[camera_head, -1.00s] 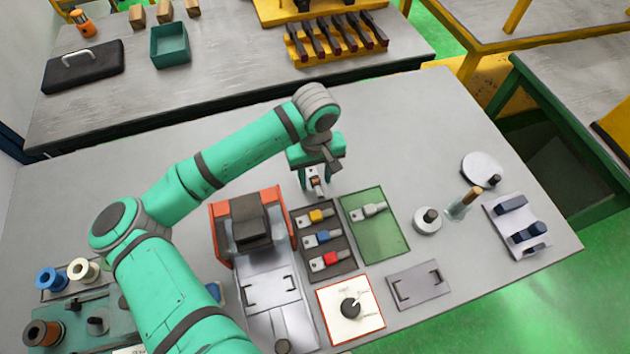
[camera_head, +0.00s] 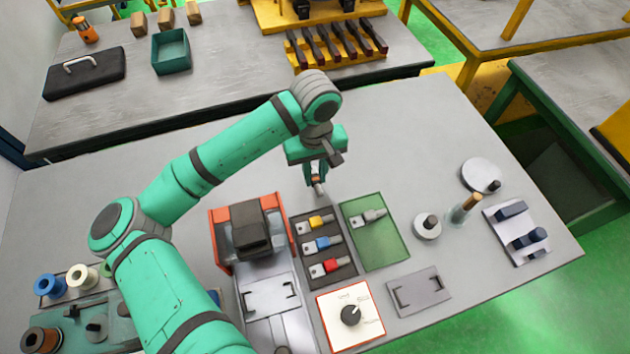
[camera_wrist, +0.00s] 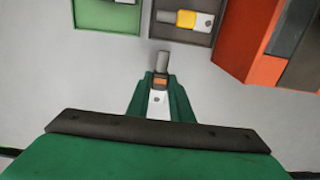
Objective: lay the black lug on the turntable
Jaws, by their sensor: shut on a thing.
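My gripper (camera_head: 317,184) is shut on a lug, held above the bare grey table behind the trays. In the wrist view the held lug (camera_wrist: 161,64) shows a grey barrel, a dark and orange middle and a pale flat tongue between the fingers (camera_wrist: 159,100). From these frames I cannot tell for sure that it is the black lug. A pale round disc with a dark knob (camera_head: 478,172) lies at the right of the table and looks like the turntable. The gripper is well to its left.
A dark tray (camera_head: 343,280) holds yellow, blue and red lugs. A green tray (camera_head: 385,250) holds a grey lug. An orange-sided machine (camera_head: 218,235) stands left of them. Table behind the trays is clear.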

